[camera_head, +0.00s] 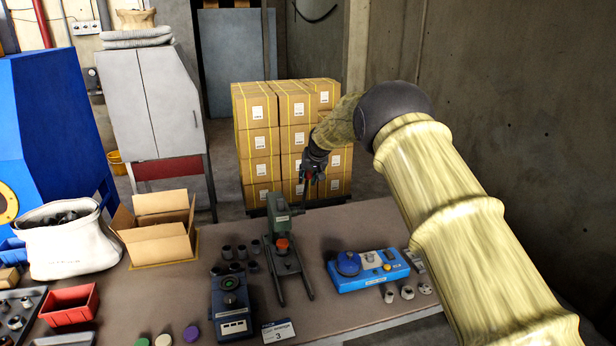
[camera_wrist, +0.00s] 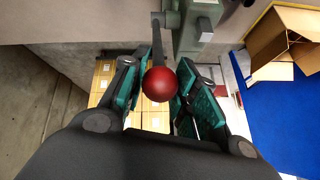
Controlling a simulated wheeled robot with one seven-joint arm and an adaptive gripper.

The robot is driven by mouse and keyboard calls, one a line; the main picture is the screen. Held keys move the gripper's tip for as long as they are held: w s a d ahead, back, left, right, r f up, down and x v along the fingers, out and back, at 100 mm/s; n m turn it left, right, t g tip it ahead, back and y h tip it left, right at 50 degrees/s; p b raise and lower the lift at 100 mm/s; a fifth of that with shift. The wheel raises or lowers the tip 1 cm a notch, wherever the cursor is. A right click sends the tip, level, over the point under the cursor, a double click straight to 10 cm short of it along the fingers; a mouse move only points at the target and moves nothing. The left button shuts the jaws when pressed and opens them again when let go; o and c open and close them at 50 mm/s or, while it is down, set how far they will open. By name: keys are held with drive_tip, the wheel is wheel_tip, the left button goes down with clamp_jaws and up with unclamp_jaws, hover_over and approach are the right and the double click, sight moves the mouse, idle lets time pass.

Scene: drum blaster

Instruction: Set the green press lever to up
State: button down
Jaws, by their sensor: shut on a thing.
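The green press (camera_head: 283,232) stands upright on the brown bench, with an orange-red part low on its front. Its body also shows at the top of the wrist view (camera_wrist: 196,30). The press lever ends in a red ball knob (camera_wrist: 160,84), with its dark rod running up from the ball in the wrist view. My gripper (camera_head: 312,172) is to the right of and above the press in the head view. In the wrist view its teal-padded fingers (camera_wrist: 162,100) are closed around the lever, one on each side of the ball.
A blue device (camera_head: 362,279) with a blue knob sits right of the press. A dark control box (camera_head: 232,305) stands left of it. An open cardboard box (camera_head: 160,240) and a white sack (camera_head: 68,245) are further left. Stacked cartons (camera_head: 258,135) stand behind the bench; a concrete wall is at right.

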drive_tip(key=shift+w+r, duration=0.1)
drive_tip(key=shift+r, duration=0.2)
drive_tip(key=c, duration=1.3)
unclamp_jaws()
drive_tip(key=shift+c, duration=0.2)
drive_tip(key=shift+o, duration=1.3)
drive_tip(key=shift+w+f, duration=0.1)
drive_tip(key=shift+f, duration=0.15)
drive_tip(key=shift+r, duration=0.1)
drive_tip(key=v, duration=1.2)
